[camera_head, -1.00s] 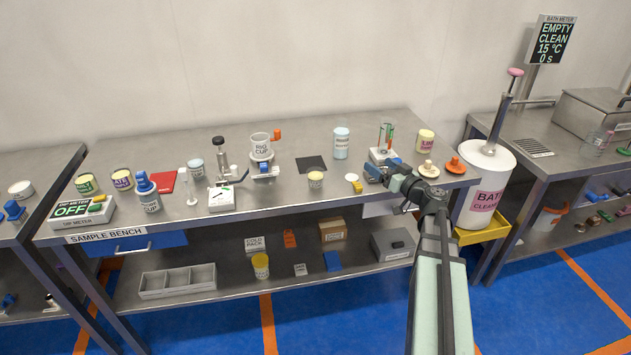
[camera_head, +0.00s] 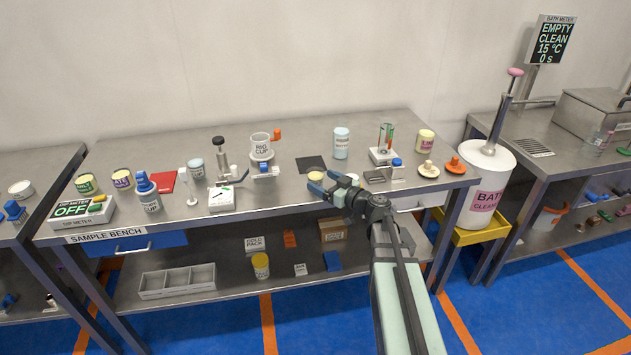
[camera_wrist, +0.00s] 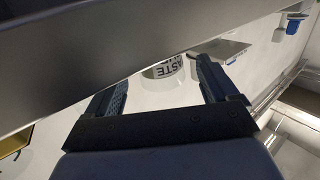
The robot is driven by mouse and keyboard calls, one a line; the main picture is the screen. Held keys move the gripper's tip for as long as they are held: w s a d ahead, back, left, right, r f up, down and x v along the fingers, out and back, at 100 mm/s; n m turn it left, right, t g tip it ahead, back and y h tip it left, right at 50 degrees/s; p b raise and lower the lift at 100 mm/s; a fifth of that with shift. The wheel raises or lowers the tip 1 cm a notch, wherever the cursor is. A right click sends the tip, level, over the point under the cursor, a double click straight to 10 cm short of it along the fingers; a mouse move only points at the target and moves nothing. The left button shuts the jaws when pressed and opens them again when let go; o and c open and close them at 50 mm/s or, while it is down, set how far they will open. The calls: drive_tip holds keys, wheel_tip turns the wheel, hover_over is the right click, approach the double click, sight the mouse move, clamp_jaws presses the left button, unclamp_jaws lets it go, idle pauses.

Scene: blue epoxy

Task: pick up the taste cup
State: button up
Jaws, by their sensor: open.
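The taste cup (camera_head: 316,181) is a small pale cup with yellow on top, standing on the sample bench near its front middle. In the wrist view the cup (camera_wrist: 162,68) shows part of a dark "TASTE" label on its white side. My gripper (camera_head: 313,184) is open at the cup, and its blue fingers partly hide the cup in the head view. In the wrist view my gripper (camera_wrist: 163,82) has its two fingers spread, with the cup beyond and between the tips. I cannot tell whether they touch it.
A black mat (camera_head: 311,164) lies just behind the cup. A white tub (camera_head: 341,143) stands farther back. A clear cup on a stand (camera_head: 261,148) is to the left. A small white round item (camera_head: 352,177) lies close to my gripper's right.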

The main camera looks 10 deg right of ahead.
drive_tip(key=shift+x, duration=2.95)
drive_tip(key=shift+f, duration=0.15)
drive_tip(key=c, duration=1.1)
